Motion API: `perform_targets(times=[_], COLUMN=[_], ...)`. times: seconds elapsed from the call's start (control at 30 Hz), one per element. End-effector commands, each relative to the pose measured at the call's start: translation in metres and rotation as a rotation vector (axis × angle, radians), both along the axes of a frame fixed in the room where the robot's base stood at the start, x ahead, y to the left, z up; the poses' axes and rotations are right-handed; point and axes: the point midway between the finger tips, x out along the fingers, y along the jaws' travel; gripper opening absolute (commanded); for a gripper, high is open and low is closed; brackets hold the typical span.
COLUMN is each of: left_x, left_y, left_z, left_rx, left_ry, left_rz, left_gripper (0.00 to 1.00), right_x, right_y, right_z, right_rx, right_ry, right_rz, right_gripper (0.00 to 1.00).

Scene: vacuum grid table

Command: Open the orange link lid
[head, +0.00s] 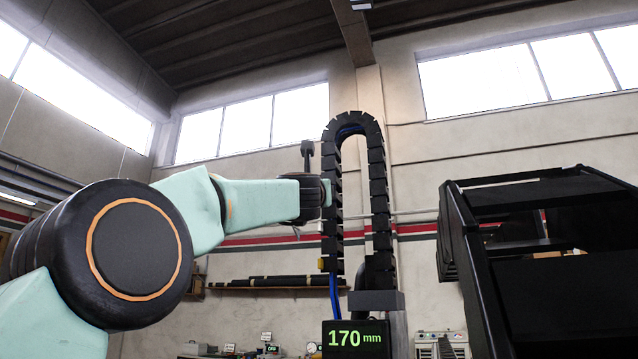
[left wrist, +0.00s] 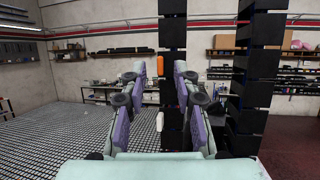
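The orange link lid (left wrist: 160,66) is a small upright orange piece on the near black cable chain (left wrist: 173,30) in the left wrist view. It shows between the fingertips of my left gripper (left wrist: 160,72), whose two fingers are spread with a gap and hold nothing. I cannot tell how far the lid lies beyond the tips. In the head view my left arm reaches from the left to the looped cable chain (head: 378,180), and its gripper is mostly hidden behind the wrist. The orange lid cannot be made out there. My right gripper is in neither view.
A display reading 170 mm (head: 356,339) stands below the chain, with a blue cable (head: 334,296) beside it. A small yellow block (head: 322,264) sits low on the chain. A black frame (head: 550,230) stands at right. Gridded table surface (left wrist: 70,145) lies at lower left.

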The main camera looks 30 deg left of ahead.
Motion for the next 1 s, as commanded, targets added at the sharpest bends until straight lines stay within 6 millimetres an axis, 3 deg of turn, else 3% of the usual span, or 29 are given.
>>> perform_targets(times=[0.2,0.6,1.0], left_x=[0.013,0.016,0.016], left_y=[0.006,0.007,0.007], left_z=[0.007,0.006,0.006], left_rx=[0.000,0.000,0.001], left_ry=[0.000,0.000,0.000], left_rz=[0.001,0.001,0.000], left_gripper=[0.30,0.30,0.00], right_x=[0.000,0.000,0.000], right_y=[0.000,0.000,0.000], right_z=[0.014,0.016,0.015], right_rx=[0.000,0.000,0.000], right_ry=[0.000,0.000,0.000], right_rz=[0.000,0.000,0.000], right_gripper=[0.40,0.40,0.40])
